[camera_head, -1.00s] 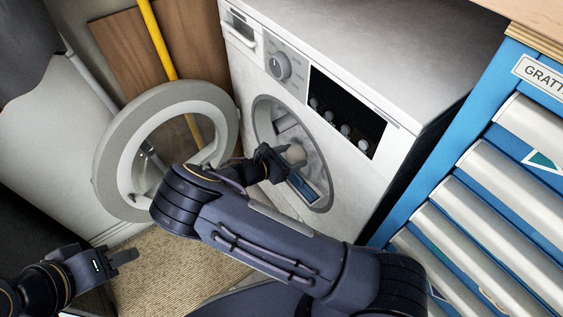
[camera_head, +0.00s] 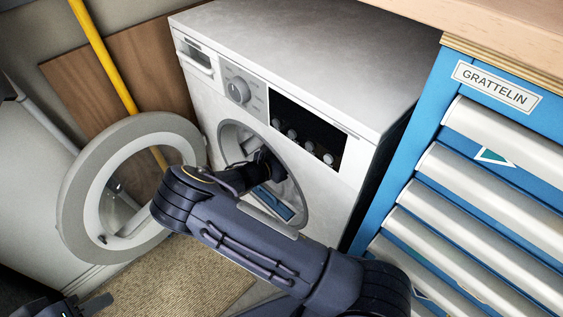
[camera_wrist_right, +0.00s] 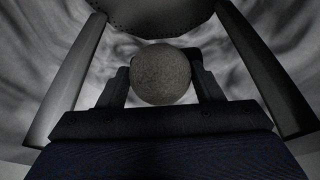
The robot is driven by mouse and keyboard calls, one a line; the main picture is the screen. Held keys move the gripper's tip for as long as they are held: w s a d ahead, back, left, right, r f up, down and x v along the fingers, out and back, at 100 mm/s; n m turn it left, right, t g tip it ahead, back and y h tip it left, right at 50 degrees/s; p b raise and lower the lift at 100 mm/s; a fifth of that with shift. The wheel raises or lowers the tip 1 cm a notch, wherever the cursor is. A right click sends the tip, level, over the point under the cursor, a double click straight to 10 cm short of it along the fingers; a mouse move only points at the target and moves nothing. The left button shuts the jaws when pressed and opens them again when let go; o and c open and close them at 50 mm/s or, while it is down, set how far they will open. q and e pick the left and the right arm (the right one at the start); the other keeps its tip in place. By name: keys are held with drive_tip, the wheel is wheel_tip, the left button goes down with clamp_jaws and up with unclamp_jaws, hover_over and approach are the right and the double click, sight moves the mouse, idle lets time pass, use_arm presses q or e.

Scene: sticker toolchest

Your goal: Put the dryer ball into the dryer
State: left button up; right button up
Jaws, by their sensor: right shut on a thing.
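The dryer (camera_head: 300,185) is a white front-loading machine with its round door (camera_head: 75,200) swung open to the left. My right arm reaches into its round opening, and the right gripper (camera_head: 268,168) is inside the mouth. In the right wrist view the dryer ball (camera_wrist_right: 160,75), grey and rough, is held between the two fingers of the right gripper (camera_wrist_right: 162,85), with the drum interior (camera_wrist_right: 215,40) around it. The ball is hidden in the head view. My left gripper (camera_head: 88,304) shows only partly at the bottom left edge, and its opening is unclear.
A blue tool chest (camera_head: 440,75) with several grey drawers and a GRATTELIN label stands on the right, under a wooden top (camera_head: 500,20). A yellow pole (camera_head: 105,60) and a brown board (camera_head: 65,75) lean behind the door. A beige mat (camera_head: 180,280) lies on the floor.

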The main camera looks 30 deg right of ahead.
drive_tip(key=shift+w+d, duration=0.15)
drive_tip(key=shift+d, duration=0.3)
drive_tip(key=o, duration=1)
drive_tip(key=shift+o, duration=0.2)
drive_tip(key=p+v, duration=0.2)
drive_tip(key=v, duration=0.6)
